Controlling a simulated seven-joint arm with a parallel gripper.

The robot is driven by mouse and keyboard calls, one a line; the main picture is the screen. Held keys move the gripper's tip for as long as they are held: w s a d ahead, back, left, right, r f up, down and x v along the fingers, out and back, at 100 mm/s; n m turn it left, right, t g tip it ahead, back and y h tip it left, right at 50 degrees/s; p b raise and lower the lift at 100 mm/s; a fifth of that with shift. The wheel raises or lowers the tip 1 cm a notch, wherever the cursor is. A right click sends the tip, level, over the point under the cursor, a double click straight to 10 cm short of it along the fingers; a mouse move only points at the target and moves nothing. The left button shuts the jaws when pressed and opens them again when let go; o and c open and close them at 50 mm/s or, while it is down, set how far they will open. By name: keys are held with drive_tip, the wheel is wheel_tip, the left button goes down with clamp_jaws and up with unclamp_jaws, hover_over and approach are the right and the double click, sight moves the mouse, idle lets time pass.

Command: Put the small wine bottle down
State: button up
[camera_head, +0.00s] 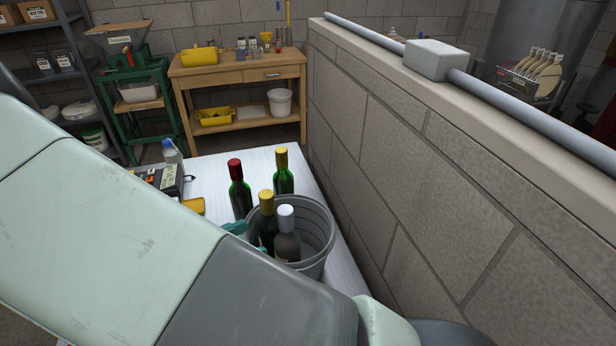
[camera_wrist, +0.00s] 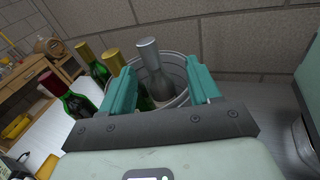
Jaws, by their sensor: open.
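A bottle with a silver cap and dark grey body (camera_head: 287,240) stands in a grey bucket (camera_head: 318,262); it also shows in the wrist view (camera_wrist: 154,68). A green bottle with a yellow cap (camera_head: 267,225) appears to be in the bucket beside it. My gripper (camera_wrist: 160,67) is open, its teal fingers on either side of the silver-capped bottle in the wrist view. I cannot tell whether a finger touches it. In the head view my arm hides most of the gripper; a bit of teal finger shows left of the bucket. Which bottle is the small one is unclear.
A red-capped green bottle (camera_head: 240,192) and another yellow-capped green bottle (camera_head: 283,172) stand on the white table (camera_head: 216,168) behind the bucket. A block wall (camera_head: 400,170) rises close on the right. A clear bottle (camera_head: 172,153) and dark box (camera_head: 168,180) are at the left.

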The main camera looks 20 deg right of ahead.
drive_tip(key=s+d+r+m+y, duration=0.3)
drive_tip(key=r+m+y, duration=0.2)
drive_tip(key=r+m, duration=0.2)
drive_tip(key=s+d+r+m+y, duration=0.4)
drive_tip(key=r+m+y, duration=0.1)
drive_tip(key=r+m, duration=0.2)
drive_tip(key=s+d+r+m+y, duration=0.4)
drive_tip(key=r+m, duration=0.3)
drive_tip(key=r, duration=0.2)
drive_tip(key=shift+s+d+y, duration=0.15)
drive_tip(key=shift+s+y, duration=0.1)
drive_tip(key=shift+y, duration=0.65)
drive_tip(key=shift+c, duration=0.2)
